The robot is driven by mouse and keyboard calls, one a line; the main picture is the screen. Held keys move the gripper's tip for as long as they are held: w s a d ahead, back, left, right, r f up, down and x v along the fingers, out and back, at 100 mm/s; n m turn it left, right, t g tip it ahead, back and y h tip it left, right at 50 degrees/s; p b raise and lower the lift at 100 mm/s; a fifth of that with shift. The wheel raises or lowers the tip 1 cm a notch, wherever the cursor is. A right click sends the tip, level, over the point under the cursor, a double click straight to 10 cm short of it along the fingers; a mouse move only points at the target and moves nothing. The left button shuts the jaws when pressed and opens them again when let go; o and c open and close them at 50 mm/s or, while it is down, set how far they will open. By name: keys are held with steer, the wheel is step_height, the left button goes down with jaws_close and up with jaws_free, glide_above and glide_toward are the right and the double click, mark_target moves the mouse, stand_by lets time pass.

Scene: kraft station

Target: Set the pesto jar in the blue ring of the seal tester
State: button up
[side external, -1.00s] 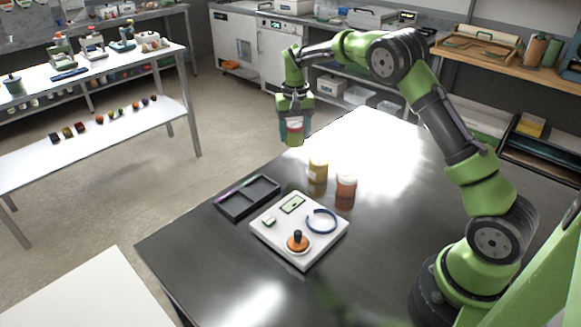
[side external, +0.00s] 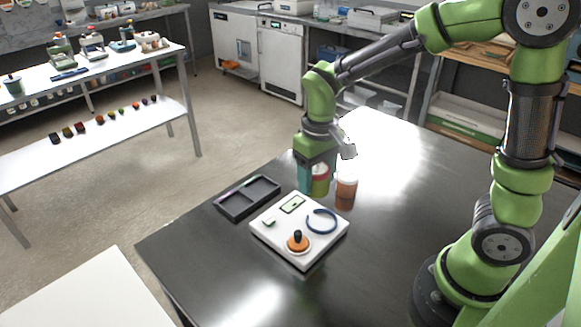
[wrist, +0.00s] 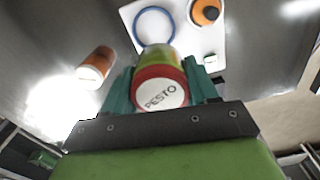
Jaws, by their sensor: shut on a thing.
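The pesto jar (wrist: 161,90), with a red-rimmed lid lettered PESTO, is held upright or nearly so between the teal fingers of my gripper (wrist: 162,88). In the side view my gripper (side external: 318,172) holds the jar (side external: 320,184) beyond the seal tester, apart from it. The seal tester (side external: 277,233) is a flat white box on the dark table. Its blue ring (side external: 322,234) is empty, at the tester's right. The ring (wrist: 136,27) shows ahead of the jar in the wrist view. The tester also has an orange disc with a dark knob (side external: 298,242) and a small display.
An orange jar with a pale lid (side external: 346,192) stands close right of the held jar; it also shows in the wrist view (wrist: 97,66). A dark divided tray (side external: 236,208) lies left of the tester.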

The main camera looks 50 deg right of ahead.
steer(key=shift+s+d+f, duration=0.15)
steer(key=shift+s+f, duration=0.65)
steer(key=shift+s, duration=0.2)
steer(key=shift+f, duration=2.95)
steer(key=shift+f, duration=0.7)
steer(key=o, duration=1.3)
steer(key=shift+c, duration=0.2)
steer(key=shift+r, duration=4)
